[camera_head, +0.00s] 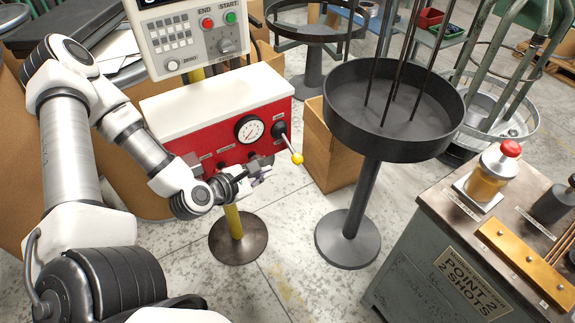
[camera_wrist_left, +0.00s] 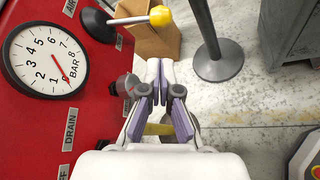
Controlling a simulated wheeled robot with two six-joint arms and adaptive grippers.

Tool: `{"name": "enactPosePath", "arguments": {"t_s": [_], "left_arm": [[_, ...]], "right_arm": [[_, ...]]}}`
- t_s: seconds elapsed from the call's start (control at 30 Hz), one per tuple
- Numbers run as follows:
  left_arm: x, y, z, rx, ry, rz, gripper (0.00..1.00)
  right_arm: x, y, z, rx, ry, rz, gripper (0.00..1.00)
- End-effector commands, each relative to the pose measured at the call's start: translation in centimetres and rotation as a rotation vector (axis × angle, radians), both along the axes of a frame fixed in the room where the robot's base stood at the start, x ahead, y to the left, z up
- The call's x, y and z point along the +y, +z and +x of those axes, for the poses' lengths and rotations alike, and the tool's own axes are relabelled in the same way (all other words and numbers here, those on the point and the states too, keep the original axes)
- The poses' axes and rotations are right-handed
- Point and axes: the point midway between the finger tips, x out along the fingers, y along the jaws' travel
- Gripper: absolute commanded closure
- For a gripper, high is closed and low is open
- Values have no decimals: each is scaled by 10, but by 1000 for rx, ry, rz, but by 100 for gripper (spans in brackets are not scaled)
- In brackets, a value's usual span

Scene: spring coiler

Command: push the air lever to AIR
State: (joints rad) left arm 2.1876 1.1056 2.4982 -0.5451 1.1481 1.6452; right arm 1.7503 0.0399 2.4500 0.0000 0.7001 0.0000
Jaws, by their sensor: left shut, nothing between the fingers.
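The air lever (camera_head: 288,143) is a rod with a yellow ball knob (camera_head: 296,158) on a black round base at the right end of the red panel (camera_head: 205,145). In the head view it points down and to the right. In the left wrist view the lever (camera_wrist_left: 130,20) is at the top, its yellow knob (camera_wrist_left: 160,16) right of its black base, near a label reading AIR (camera_wrist_left: 70,7). My left gripper (camera_head: 266,174) is shut and empty, left of and a little below the knob, apart from it. It also shows in the left wrist view (camera_wrist_left: 160,72). My right gripper is not in view.
A pressure gauge (camera_head: 249,129) and a DRAIN label (camera_wrist_left: 69,130) are on the panel. A cardboard box (camera_head: 328,155) stands behind the knob. A black round tray on a stand (camera_head: 405,130) is to the right. The floor below is open.

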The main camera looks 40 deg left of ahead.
Motion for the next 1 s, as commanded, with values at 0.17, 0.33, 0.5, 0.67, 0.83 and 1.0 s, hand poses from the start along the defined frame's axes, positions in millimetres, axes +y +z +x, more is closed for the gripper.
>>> {"name": "enactPosePath", "arguments": {"t_s": [0.17,0.33,0.5,0.67,0.83,1.0], "left_arm": [[-1,-8,10,2,-6,7,100],[-4,-22,36,3,-8,12,100],[-7,-35,66,3,-8,9,100],[-9,-43,85,3,-4,6,100],[-9,-44,90,2,-2,4,100],[-9,-44,90,3,-2,3,100]], "right_arm": [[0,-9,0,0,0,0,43],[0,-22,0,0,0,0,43],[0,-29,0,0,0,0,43],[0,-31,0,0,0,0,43],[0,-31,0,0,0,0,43],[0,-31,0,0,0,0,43]]}}
